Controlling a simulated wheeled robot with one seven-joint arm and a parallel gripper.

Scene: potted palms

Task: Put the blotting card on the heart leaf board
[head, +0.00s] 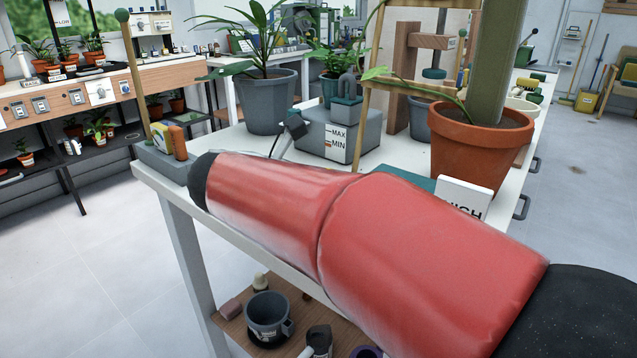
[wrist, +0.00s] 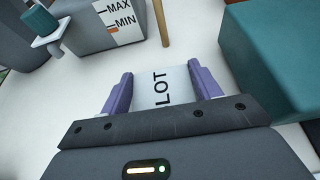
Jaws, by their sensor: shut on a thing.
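In the wrist view my gripper (wrist: 160,70) has its two purple fingers at either side of a pale card (wrist: 158,88) with the letters "LOT" showing, which I take as the blotting card. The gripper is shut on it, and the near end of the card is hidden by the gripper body. The card is over the white table top; I cannot tell if it touches it. In the head view my red arm hides the gripper and card. I cannot tell which thing is the heart leaf board; a teal block (wrist: 272,55) lies right of the gripper.
A grey box with a MAX/MIN label (head: 340,135) stands on the white table (head: 228,140). A terracotta pot (head: 475,155) with a thick pole stands right, behind a "HIGH" card (head: 463,198). A wooden stick (wrist: 161,22) rises just beyond the held card.

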